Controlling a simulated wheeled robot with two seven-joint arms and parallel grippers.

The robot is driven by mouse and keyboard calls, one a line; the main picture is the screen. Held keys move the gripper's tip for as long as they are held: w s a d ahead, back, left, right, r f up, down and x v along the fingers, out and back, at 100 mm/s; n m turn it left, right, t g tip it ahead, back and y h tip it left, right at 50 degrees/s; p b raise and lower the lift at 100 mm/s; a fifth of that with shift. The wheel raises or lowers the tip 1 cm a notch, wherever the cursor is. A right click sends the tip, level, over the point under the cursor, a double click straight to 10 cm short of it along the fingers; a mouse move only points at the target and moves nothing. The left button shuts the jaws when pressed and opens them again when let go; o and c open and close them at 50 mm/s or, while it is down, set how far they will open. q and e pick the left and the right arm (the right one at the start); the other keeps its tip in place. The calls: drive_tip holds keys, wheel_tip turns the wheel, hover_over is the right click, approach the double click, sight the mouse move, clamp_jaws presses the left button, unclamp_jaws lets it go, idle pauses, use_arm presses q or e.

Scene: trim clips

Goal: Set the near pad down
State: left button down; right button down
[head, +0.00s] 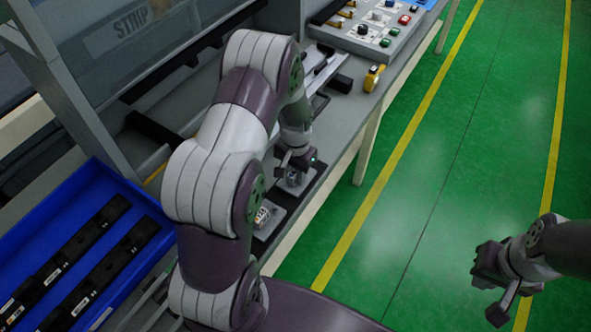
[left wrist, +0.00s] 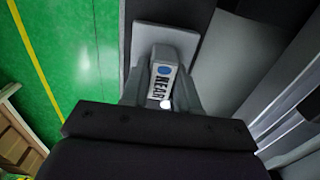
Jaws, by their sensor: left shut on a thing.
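My left gripper (head: 297,160) is low over the grey bench at its front edge. In the left wrist view its fingers (left wrist: 162,98) are shut on the pad (left wrist: 163,78), a light block with a blue dot and dark lettering ending in "EAR"; the first letter is unclear. A pale square plate (left wrist: 178,38) shows just beyond the pad; whether they touch is unclear. In the head view the gripper and arm mostly hide the pad. My right gripper (head: 492,287) is open and empty, over the green floor.
A small plate with a white and yellow piece (head: 263,217) lies on the bench nearer me. A blue tray (head: 150,203) with long black parts stands left. A yellow item (head: 373,78) and a button panel (head: 372,27) lie farther back. The right side is open floor.

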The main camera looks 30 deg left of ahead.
use_arm(q)
drive_tip(key=shift+f, duration=0.15)
drive_tip(key=c, duration=0.8)
unclamp_jaws()
drive_tip(key=shift+c, duration=0.2)
